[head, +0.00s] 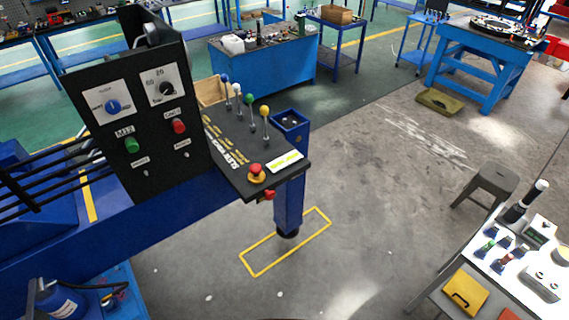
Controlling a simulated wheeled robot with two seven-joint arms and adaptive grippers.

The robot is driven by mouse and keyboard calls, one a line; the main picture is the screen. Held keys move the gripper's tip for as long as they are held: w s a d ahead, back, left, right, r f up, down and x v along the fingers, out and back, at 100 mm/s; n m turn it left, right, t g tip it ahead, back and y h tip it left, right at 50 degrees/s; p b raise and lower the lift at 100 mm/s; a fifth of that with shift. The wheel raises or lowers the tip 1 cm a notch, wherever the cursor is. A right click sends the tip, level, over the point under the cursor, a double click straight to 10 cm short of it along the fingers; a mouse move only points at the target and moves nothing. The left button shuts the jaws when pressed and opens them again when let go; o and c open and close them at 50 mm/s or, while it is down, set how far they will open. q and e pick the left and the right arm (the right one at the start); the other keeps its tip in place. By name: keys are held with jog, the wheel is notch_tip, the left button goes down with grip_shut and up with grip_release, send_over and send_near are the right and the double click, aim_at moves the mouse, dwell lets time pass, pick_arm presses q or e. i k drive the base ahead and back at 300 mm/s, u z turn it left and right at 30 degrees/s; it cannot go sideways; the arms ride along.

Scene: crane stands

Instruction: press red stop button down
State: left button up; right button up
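A red mushroom-shaped stop button (257,169) on a yellow base sits on the near end of the black sloped control panel (241,187), left of the middle of the head view. It stands up from its base; I cannot tell from here whether it is pressed. Another red knob (268,195) sticks out from the panel's front edge just below it. A smaller red button (179,126) is on the upright black panel. Neither of my grippers shows in this view, and nothing covers the stop button.
Several levers with coloured balls (250,98) rise behind the stop button. The upright black panel (160,163) stands to its left. A blue post (290,205) supports the control panel's right side. Open grey floor (370,200) lies to the right, before a white table (500,270).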

aim_at(255, 169)
jog(key=z, duration=1.1)
jog(key=i, duration=1.65)
jog(key=u, duration=0.85)
jog(key=i, duration=0.85)
jog(key=u, duration=2.35)
